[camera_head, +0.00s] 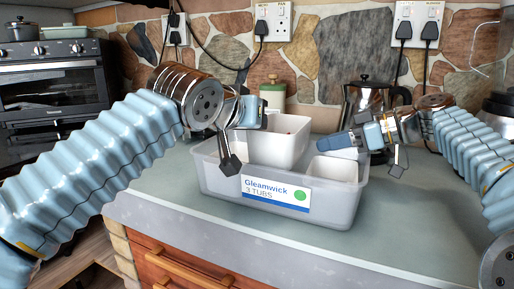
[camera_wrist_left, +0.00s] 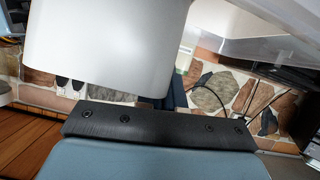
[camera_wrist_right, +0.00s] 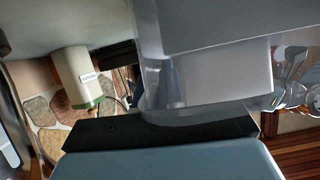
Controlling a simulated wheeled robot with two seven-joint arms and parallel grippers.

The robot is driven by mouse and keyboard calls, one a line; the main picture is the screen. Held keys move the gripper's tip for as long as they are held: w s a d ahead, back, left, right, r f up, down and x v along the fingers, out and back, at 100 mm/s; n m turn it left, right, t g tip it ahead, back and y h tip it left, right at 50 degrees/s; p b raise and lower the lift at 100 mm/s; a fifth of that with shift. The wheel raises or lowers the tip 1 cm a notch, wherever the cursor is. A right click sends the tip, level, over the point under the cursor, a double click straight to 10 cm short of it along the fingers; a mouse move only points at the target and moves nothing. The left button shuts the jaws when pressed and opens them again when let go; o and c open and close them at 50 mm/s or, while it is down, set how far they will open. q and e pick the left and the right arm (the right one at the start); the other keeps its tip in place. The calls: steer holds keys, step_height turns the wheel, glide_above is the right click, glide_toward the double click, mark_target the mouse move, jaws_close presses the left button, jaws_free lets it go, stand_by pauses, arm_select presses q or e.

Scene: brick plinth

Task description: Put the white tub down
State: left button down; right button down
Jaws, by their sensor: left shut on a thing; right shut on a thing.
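A white tub (camera_head: 278,145) is at the crate's left and back part, its upper part standing above the rim. My left gripper (camera_head: 254,112) is shut on its wall; the tub fills much of the left wrist view (camera_wrist_left: 95,45). The translucent crate (camera_head: 275,212) stands on the counter, labelled "Gleamwick 3 TUBS". My right gripper (camera_head: 338,143) is shut at the crate's right back side, apparently on its wall, which looms in the right wrist view (camera_wrist_right: 215,35). Another white tub (camera_head: 333,172) sits inside at the right. The held tub's underside is hidden.
A kettle (camera_head: 370,98) stands behind my right gripper. A cream and green canister (camera_head: 272,96) stands behind the crate. Plugs and cords hang on the stone wall. The grey counter (camera_head: 420,220) is clear to the right and front; its front edge is close.

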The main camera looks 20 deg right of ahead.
mark_target(255, 151)
arm_select(q)
steer(key=shift+f, duration=2.4)
steer(key=shift+f, duration=0.2)
steer(key=shift+f, duration=0.6)
steer(key=c, duration=1.3)
jaws_free()
steer(key=shift+f, duration=0.25)
arm_select(e)
steer(key=shift+s, duration=0.1)
steer(key=shift+f, duration=0.1)
arm_select(q)
steer(key=shift+r, duration=0.3)
steer(key=v, duration=0.6)
steer(key=r+v, duration=0.1)
steer(key=v, duration=0.5)
steer(key=shift+r, duration=0.2)
arm_select(e)
steer(key=c, duration=1.2)
jaws_free()
